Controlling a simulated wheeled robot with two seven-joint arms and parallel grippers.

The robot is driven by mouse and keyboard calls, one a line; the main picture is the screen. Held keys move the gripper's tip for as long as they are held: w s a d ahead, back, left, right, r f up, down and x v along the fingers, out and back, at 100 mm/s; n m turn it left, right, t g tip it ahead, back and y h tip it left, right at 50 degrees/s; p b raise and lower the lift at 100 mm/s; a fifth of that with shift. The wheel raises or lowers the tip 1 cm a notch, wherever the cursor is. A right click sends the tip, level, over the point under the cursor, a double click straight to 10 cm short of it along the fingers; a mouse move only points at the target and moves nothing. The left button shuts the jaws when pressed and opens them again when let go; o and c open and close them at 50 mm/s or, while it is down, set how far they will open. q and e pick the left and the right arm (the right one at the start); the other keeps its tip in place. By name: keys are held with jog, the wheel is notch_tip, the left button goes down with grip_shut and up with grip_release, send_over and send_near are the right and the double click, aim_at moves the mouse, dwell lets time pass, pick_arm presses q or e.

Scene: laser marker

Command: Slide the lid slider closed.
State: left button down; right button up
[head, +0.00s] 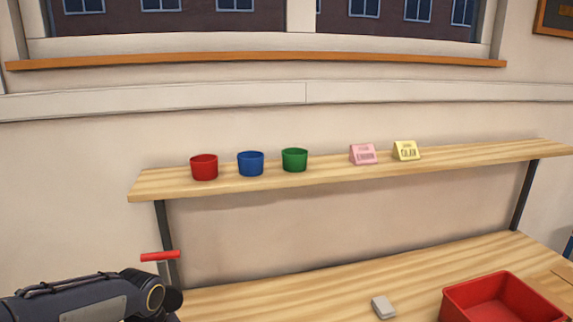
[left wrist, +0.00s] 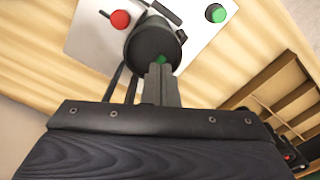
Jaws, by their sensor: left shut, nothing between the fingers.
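My left gripper (left wrist: 161,76) is shut and empty in the left wrist view. Its fingertips overlap a dark round part (left wrist: 152,45) in the picture; I cannot tell whether they touch it. Behind that lies a white panel (left wrist: 90,36) with a red button (left wrist: 120,19) and a green button (left wrist: 215,13). I cannot pick out the lid slider for certain in either view. In the head view my left arm comes in at the lower left, and its fingers are not visible. A red bar (head: 160,256) shows just above that arm. My right gripper is not in view.
A wooden shelf (head: 335,170) holds red (head: 204,167), blue (head: 251,163) and green (head: 295,160) cups and two small signs. On the worktop (head: 270,297) are a grey block (head: 383,306) and a red tray (head: 455,305). The worktop left of the block looks clear.

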pick_arm(q)
jog(key=shift+f+b, duration=0.65)
jog(key=shift+f, duration=0.15)
dwell(0.6)
jog(key=shift+w+a, duration=0.15)
jog(key=shift+w, duration=0.2)
dwell(1.0)
jog(key=shift+r, duration=0.15)
notch_tip(320, 180, up, 7)
jog(key=p, duration=0.5)
jog(key=shift+p, duration=0.3)
dwell(0.4)
jog(key=s+d+r+m+t+h, duration=0.2)
jog(key=s+m, duration=0.1)
jog(key=s, duration=0.6)
jog(key=s+d+r+m+t+h, duration=0.1)
jog(key=s+d+r+m+t, duration=0.1)
jog(key=s, duration=0.6)
jog(key=shift+s+d+r+m+t+h, duration=0.2)
jog(key=shift+s+r+m+t+h, duration=0.2)
jog(key=shift+r+m+t, duration=0.5)
